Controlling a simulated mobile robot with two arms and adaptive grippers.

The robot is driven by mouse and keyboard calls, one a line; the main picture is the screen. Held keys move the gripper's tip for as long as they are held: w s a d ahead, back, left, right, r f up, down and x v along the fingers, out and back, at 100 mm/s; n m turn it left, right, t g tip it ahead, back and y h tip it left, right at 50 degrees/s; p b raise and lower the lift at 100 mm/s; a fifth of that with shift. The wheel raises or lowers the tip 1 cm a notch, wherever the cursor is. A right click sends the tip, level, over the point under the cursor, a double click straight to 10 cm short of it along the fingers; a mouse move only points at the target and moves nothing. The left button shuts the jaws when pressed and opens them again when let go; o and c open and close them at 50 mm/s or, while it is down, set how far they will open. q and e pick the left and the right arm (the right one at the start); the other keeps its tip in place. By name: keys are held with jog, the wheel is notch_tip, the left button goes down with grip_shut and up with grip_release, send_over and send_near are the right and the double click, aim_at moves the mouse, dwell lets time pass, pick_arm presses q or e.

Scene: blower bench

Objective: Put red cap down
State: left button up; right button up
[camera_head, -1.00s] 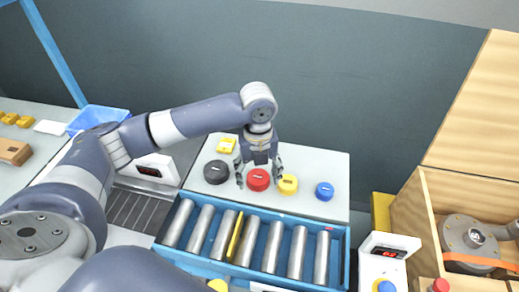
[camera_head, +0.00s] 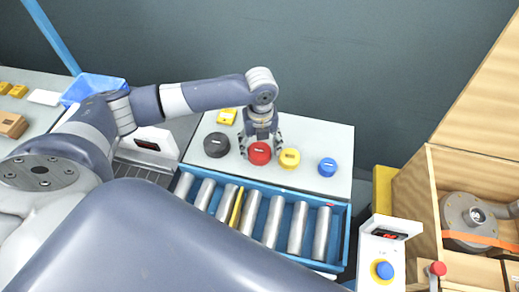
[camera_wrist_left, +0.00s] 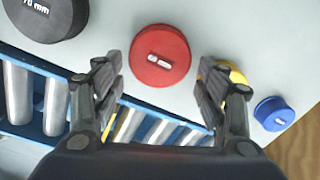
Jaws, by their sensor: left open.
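The red cap (camera_head: 260,153) sits on the light grey board behind the roller tray, between the black cap (camera_head: 216,145) and the yellow cap (camera_head: 289,158). My left gripper (camera_head: 261,146) is open above the red cap, with its fingers to either side of it in the head view. In the left wrist view the red cap (camera_wrist_left: 160,56) lies beyond the open fingertips (camera_wrist_left: 160,80), apart from both. My right gripper cannot be made out.
A blue cap (camera_head: 327,167) stands right of the yellow one. The blue roller tray (camera_head: 345,235) runs along the front. A wooden crate (camera_head: 425,200) stands at the right, and a blue bin (camera_head: 92,88) at the left. The board's back right is clear.

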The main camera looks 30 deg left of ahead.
aim_at(260, 153)
pick_arm(q)
jog(key=shift+f, duration=1.55)
jog(key=c, duration=0.6)
jog(key=shift+r, duration=0.15)
